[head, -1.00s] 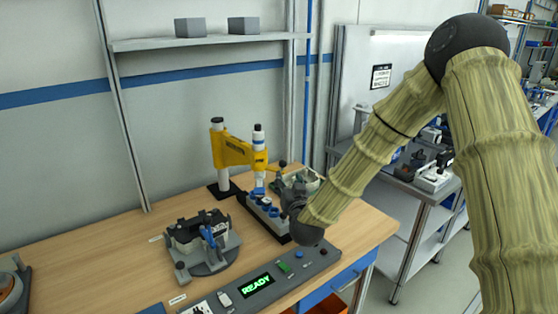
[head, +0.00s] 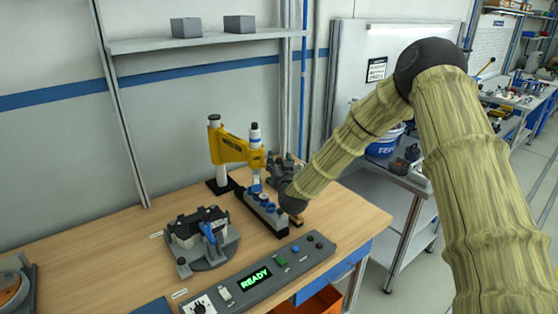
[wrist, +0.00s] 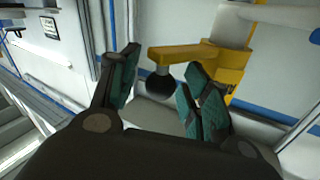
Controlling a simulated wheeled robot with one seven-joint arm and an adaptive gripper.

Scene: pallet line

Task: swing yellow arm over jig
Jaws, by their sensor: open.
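The yellow arm (head: 228,148) stands on a post at the back of the bench, its free end pointing right. In the wrist view, the yellow arm (wrist: 185,53) carries a black ball knob (wrist: 160,84). My gripper (wrist: 161,70) is open, with one teal-padded finger on each side of the knob; contact is not clear. In the head view, my gripper (head: 283,168) is at the arm's free end and hides the knob. A round grey fixture holding a black part with a blue lever, apparently the jig (head: 205,262), sits left of and in front of the arm.
A dark rack (head: 266,222) with blue-topped pieces stands under the arm's free end. A control panel (head: 228,302) showing READY lies along the front edge. A shelf (head: 200,40) with two grey blocks hangs above. Bare wood (head: 120,245) lies left of the fixture.

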